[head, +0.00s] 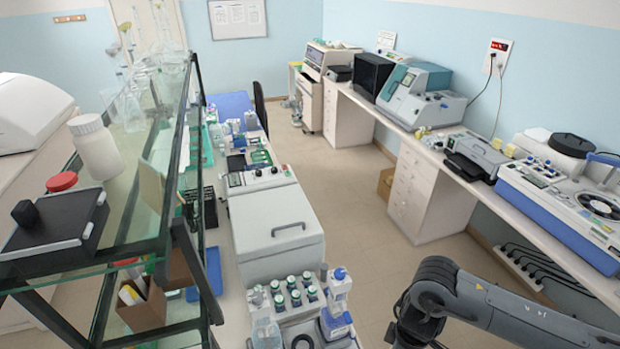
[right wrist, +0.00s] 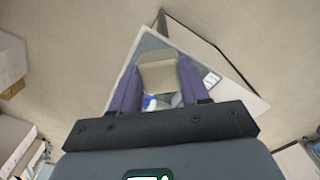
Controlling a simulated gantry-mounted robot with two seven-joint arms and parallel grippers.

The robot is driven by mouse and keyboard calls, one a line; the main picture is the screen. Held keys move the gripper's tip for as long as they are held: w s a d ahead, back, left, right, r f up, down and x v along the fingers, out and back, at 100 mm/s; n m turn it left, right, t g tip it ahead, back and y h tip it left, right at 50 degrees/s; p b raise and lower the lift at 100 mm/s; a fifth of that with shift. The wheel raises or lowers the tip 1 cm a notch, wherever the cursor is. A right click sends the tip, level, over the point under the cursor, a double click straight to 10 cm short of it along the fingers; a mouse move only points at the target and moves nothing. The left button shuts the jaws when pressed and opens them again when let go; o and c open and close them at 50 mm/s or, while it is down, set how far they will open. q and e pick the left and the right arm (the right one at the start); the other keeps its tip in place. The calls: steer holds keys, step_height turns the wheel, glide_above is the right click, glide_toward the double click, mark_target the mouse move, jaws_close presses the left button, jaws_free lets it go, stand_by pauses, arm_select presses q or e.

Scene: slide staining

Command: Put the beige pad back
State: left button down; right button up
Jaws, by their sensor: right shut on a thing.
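In the right wrist view my right gripper (right wrist: 158,82) is shut on the beige pad (right wrist: 158,72), which sits between its two purple fingers. The pad is held clear of the floor, above a pale, angular surface. In the head view only part of my right arm shows at the lower right; its gripper and the held pad are out of frame there. My left gripper is in neither view.
A glass shelf rack (head: 135,215) stands at the left, with a white bottle (head: 97,147) and a beige upright piece (head: 151,186). A narrow bench with a white lidded machine (head: 275,222) and several bottles runs down the middle. The aisle floor (head: 345,200) is clear.

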steer(key=m, duration=0.1)
steer(key=s+m, duration=0.1)
steer(key=m, duration=0.2)
steer(key=shift+s+d+f, duration=0.15)
steer(key=shift+d+f, duration=0.15)
steer(key=shift+f, duration=0.1)
steer(key=m, duration=0.3)
steer(key=shift+s+d+m, duration=0.1)
steer(key=shift+s+m, duration=0.1)
steer(key=shift+m, duration=0.1)
steer(key=m, duration=0.4)
steer(key=shift+s, duration=0.1)
